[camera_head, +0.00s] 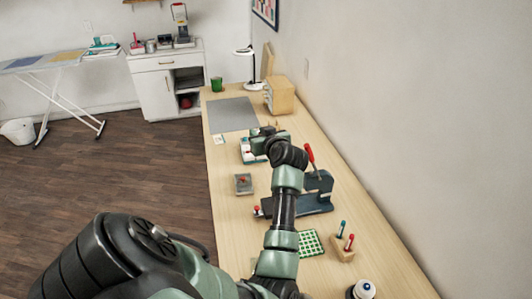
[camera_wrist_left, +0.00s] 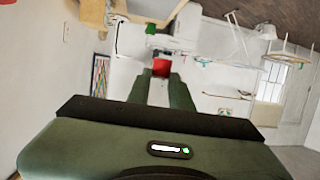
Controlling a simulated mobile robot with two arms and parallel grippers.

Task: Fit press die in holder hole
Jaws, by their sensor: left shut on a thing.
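A wooden block holder (camera_head: 343,254) stands at the right near side of the table. Two upright pieces stand in it, one red-topped (camera_head: 350,241) and one blue-green-topped (camera_head: 341,227). Its holes cannot be made out. My right gripper is not in view.
A dark press (camera_head: 318,196) with a red handle stands right of my forearm. A grey block with a red knob (camera_head: 243,184) lies left of it. A grey mat (camera_head: 231,114), lamp and wooden box (camera_head: 280,95) are farther back.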

